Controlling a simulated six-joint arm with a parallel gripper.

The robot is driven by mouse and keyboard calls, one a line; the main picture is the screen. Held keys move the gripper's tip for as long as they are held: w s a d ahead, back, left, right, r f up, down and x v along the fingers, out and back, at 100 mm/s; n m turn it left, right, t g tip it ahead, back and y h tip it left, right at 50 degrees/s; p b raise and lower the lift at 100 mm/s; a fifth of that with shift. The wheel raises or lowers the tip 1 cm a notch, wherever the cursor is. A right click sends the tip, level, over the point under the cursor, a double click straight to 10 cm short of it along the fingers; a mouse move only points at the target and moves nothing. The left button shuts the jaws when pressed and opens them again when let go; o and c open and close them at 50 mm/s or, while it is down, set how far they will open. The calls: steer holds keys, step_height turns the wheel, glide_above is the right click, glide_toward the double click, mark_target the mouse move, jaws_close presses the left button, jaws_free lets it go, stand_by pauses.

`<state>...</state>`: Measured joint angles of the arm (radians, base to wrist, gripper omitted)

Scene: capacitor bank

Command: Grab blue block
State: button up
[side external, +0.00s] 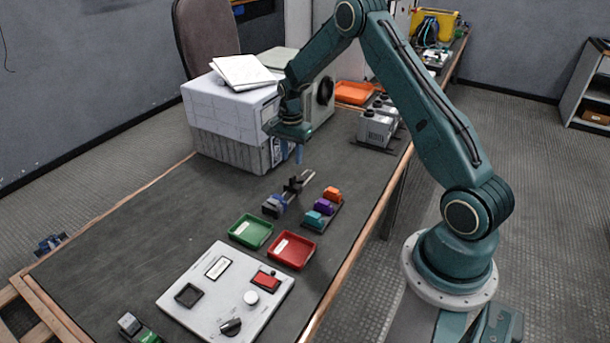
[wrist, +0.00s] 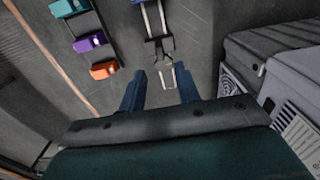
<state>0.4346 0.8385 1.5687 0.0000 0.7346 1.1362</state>
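A teal-blue block (side external: 313,219) sits at the near end of a row on a narrow dark holder, beside a purple block (side external: 323,206) and an orange block (side external: 332,194). It is the bluest block in view. In the wrist view the teal-blue block (wrist: 68,8) is at the top left edge, partly cut off, with the purple block (wrist: 90,43) and orange block (wrist: 104,68) below it. My gripper (side external: 292,153) hangs above the table, behind the row and near the grey box.
A vise (side external: 286,195) with blue parts stands left of the row. A green tray (side external: 251,232), a red tray (side external: 291,250) and a white control panel (side external: 226,293) lie nearer. A grey and white box (side external: 232,130) stands close behind my gripper.

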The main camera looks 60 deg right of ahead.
steer(key=o, duration=0.8)
step_height(320, 180, up, 2)
steer(key=r, duration=0.1)
glide_above(279, 198)
steer(key=shift+w+d+f, duration=0.1)
steer(key=shift+d+f, duration=0.05)
steer(key=shift+f, duration=1.35)
steer(key=shift+w+d+f, duration=0.1)
steer(key=shift+d+f, duration=0.1)
steer(key=shift+f, duration=1.35)
steer(key=shift+d+f, duration=0.15)
steer(key=shift+f, duration=1.35)
steer(key=shift+f, duration=0.1)
steer(key=shift+w+a+f, duration=0.1)
steer(key=shift+w+f, duration=0.05)
steer(key=shift+f, duration=2.4)
steer(key=c, duration=1)
